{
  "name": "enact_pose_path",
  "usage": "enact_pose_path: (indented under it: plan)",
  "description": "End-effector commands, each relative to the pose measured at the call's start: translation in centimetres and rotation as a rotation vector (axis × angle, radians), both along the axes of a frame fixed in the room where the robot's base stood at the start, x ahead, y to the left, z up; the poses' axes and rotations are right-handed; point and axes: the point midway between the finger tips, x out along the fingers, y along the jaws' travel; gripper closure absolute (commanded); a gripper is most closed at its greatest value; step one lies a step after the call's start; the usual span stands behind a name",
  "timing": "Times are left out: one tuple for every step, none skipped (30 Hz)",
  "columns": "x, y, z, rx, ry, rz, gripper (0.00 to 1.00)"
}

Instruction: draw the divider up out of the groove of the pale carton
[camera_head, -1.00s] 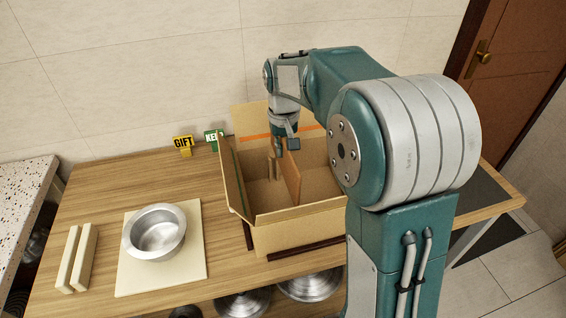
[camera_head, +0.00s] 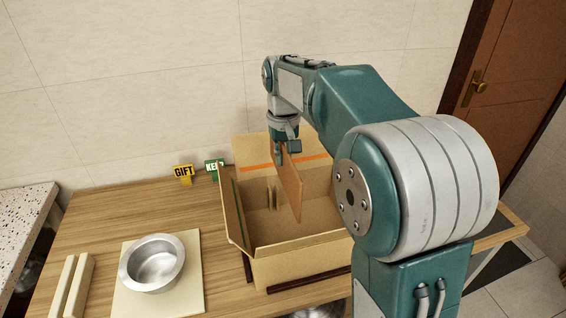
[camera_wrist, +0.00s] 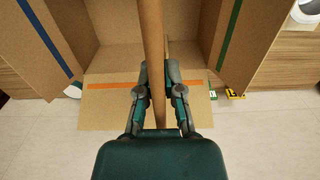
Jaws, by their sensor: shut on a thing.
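The pale carton (camera_head: 300,264) stands open on the table with its flaps spread. The brown divider (camera_head: 291,190) is upright and slightly tilted in the head view, raised with its upper part above the carton's rim. Its lower end still shows within the carton's opening. My gripper (camera_head: 284,152) is shut on the divider's top edge. In the wrist view my gripper (camera_wrist: 159,88) has one finger on each side of the divider (camera_wrist: 152,35). A groove strip (camera_head: 271,194) shows on the carton's inner wall. Whether the divider's lower edge touches the groove cannot be told.
A metal pot (camera_head: 153,263) sits on a cream board (camera_head: 187,300) at left, beside two pale bars (camera_head: 72,288). Yellow GIFT (camera_head: 183,172) and green KEEP (camera_head: 214,168) signs stand behind. The wall (camera_head: 130,90) is close behind the carton.

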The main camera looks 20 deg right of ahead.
Motion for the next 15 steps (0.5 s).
enact_pose_path:
  plan:
    - [0.0,0.0,0.4,0.0,-0.002,0.0,1.0]
    - [0.0,0.0,0.5,0.0,-0.002,0.0,1.0]
    - [0.0,0.0,0.7,0.0,-0.002,0.0,1.0]
    - [0.0,0.0,0.9,0.0,-0.002,0.0,1.0]
    - [0.0,0.0,1.1,0.0,-0.002,0.0,1.0]
    - [0.0,0.0,1.4,0.0,-0.002,0.0,1.0]
    - [0.0,0.0,1.5,0.0,-0.002,0.0,1.0]
    - [0.0,0.0,1.7,0.0,-0.002,0.0,1.0]
    - [0.0,0.0,1.9,0.0,-0.002,0.0,1.0]
    - [0.0,0.0,2.1,0.0,-0.002,0.0,1.0]
    - [0.0,0.0,2.3,0.0,-0.002,0.0,1.0]
    - [0.0,0.0,2.5,0.0,-0.002,0.0,1.0]
    - [0.0,0.0,2.7,0.0,-0.002,0.0,1.0]
    - [0.0,0.0,2.9,0.0,-0.002,0.0,1.0]
    - [0.0,0.0,3.1,0.0,-0.002,0.0,1.0]
